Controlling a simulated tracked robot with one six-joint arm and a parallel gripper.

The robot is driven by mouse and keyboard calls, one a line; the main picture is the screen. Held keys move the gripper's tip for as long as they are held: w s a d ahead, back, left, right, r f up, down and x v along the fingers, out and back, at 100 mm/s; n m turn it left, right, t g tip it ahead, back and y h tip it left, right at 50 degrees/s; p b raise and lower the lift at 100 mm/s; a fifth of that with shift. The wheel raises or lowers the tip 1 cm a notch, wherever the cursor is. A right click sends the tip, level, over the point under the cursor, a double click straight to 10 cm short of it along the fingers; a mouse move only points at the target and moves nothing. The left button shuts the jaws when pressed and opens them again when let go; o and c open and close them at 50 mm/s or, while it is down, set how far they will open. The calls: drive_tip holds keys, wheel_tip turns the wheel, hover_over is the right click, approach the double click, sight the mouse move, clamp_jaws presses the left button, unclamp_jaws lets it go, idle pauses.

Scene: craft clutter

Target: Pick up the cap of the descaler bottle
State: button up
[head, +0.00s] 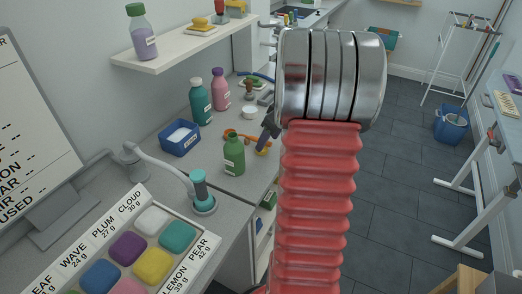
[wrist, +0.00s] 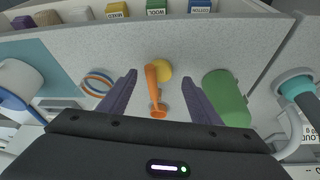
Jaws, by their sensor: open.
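My gripper (wrist: 158,74) is open, its two purple fingers apart above the counter. Between them in the wrist view are an orange stemmed piece (wrist: 152,88) and a round yellow piece (wrist: 163,70), partly covered by the orange one. Neither is gripped. A green bottle (wrist: 228,98) is just right of the fingers; in the head view the green bottle (head: 234,158) stands upright left of my gripper (head: 267,134). No label reads as descaler, and I cannot tell which piece is its cap. My red arm hides part of the head view.
Teal (head: 200,104) and pink (head: 220,92) bottles stand behind, beside a blue bin (head: 180,138). A capped lavender bottle (head: 144,44) is on the shelf (head: 180,48). A lamp-like stand (head: 202,190) is front left. Labelled blocks (wrist: 156,8) line the wrist view's top.

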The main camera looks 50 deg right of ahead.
sight(265, 149)
drive_tip(key=shift+x, duration=2.4)
drive_tip(key=shift+w, duration=0.1)
drive_tip(key=shift+r, duration=0.1)
drive_tip(key=shift+c, duration=0.5)
drive_tip(key=c, duration=1)
drive_tip(key=shift+r, duration=0.35)
drive_tip(key=s, duration=1.2)
drive_tip(key=s+d, duration=0.1)
drive_tip(key=s, duration=0.5)
drive_tip(key=shift+d, duration=0.15)
drive_tip(key=shift+f, duration=0.1)
